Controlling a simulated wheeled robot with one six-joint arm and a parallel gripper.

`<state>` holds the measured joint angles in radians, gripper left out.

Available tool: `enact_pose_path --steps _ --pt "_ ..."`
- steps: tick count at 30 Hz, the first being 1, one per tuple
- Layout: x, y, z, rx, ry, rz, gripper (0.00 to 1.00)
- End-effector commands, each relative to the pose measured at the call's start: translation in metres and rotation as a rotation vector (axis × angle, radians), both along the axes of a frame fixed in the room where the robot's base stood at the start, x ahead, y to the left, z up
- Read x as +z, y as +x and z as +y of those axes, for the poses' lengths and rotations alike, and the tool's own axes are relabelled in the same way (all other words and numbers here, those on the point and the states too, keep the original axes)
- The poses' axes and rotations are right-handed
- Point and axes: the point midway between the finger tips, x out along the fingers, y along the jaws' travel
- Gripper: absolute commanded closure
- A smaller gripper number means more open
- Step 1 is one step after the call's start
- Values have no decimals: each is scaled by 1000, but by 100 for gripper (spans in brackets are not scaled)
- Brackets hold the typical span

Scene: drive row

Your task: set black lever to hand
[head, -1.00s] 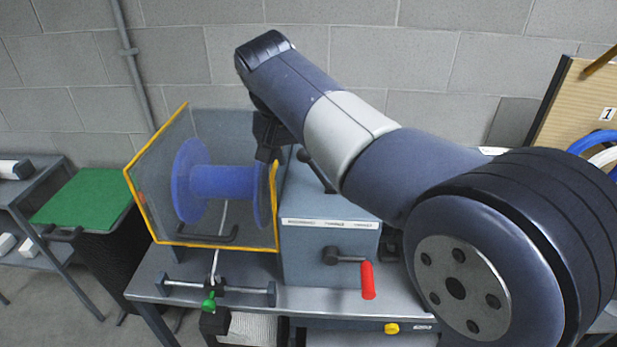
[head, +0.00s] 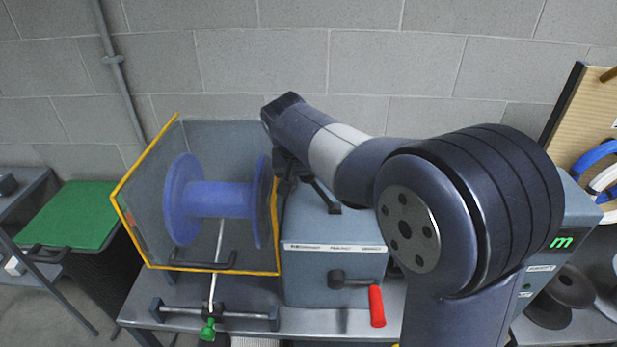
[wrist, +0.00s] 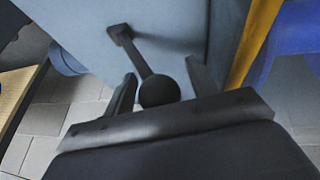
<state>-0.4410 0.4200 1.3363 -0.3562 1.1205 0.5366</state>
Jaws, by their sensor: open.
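The black lever (head: 327,196) stands on top of the blue-grey drive box (head: 333,270). Its base is near the middle of the top, and it leans left toward my gripper (head: 287,184). In the wrist view the lever's rod (wrist: 137,52) ends in a round black knob (wrist: 159,91). My gripper (wrist: 160,72) is open, with one finger on each side of the knob. The fingers do not appear closed on it; whether one touches it I cannot tell. In the head view the knob end is hard to tell from my dark gripper.
A blue spool (head: 220,200) sits in a yellow-edged guard (head: 278,235) just left of the box. A red-handled crank (head: 376,306) is on the box front. A green letter display (head: 561,242) is at right. The wall (head: 300,60) is behind.

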Motion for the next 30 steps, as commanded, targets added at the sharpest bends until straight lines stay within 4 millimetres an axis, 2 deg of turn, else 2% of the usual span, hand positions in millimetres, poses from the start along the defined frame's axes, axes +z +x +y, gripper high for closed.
enact_pose_path --steps 2,22,30 --pt "0 0 0 0 0 0 45" --pt "0 0 1 0 1 1 100" --pt "0 0 -1 -2 12 2 100"
